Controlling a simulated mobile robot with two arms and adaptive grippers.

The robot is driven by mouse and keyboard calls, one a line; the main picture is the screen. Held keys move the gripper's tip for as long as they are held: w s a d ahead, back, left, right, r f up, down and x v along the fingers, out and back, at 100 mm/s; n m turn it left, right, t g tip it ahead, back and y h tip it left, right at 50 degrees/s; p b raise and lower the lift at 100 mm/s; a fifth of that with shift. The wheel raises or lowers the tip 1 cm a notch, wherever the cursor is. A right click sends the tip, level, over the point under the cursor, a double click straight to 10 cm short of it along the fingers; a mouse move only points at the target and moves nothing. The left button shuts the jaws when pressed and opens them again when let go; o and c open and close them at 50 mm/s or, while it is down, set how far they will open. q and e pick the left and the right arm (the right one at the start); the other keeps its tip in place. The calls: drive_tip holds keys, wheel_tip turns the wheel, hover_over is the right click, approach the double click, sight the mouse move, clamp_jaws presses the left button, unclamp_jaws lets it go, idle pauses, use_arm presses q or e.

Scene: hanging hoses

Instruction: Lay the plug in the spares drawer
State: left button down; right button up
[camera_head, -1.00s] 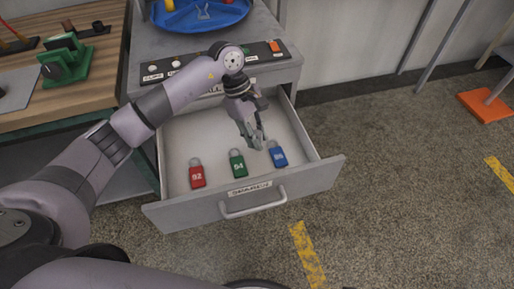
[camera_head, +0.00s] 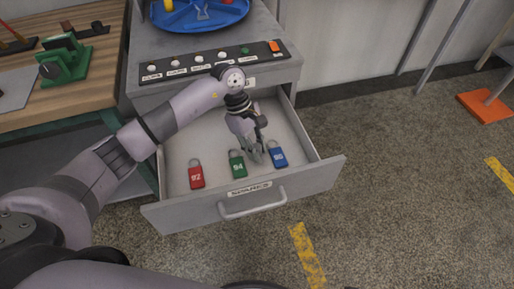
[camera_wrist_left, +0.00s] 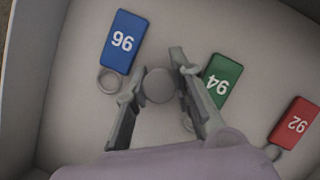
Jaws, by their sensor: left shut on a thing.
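The open spares drawer (camera_head: 175,214) juts from the grey cabinet, its front label too small to read surely. My left gripper (camera_head: 256,156) is down inside it, between the green and blue tags. In the left wrist view, the left gripper (camera_wrist_left: 158,92) is shut on the plug (camera_wrist_left: 159,85), a round grey piece between the fingertips. The plug is hard to make out in the head view. Whether it touches the drawer floor I cannot tell. My right gripper is not in view.
In the drawer lie a red tag 92 (camera_head: 196,177), a green tag 94 (camera_head: 237,165) and a blue tag 96 (camera_head: 278,156), close to the gripper. The drawer's back left floor is clear. A blue round tray (camera_head: 200,17) stands on the cabinet.

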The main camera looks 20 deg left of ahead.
use_arm(q)
drive_tip(key=c, duration=1.6)
unclamp_jaws()
drive_tip(key=shift+o, duration=1)
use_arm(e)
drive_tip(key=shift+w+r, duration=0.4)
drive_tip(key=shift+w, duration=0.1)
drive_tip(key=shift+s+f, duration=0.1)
use_arm(q)
drive_tip(key=shift+r, duration=0.2)
drive_tip(key=v, duration=1.2)
drive_tip(key=shift+p, duration=0.35)
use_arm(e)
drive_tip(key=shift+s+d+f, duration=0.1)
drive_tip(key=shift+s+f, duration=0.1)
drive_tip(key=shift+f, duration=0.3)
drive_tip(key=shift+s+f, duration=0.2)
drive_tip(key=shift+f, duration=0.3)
use_arm(q)
drive_tip(key=shift+w+f, duration=0.1)
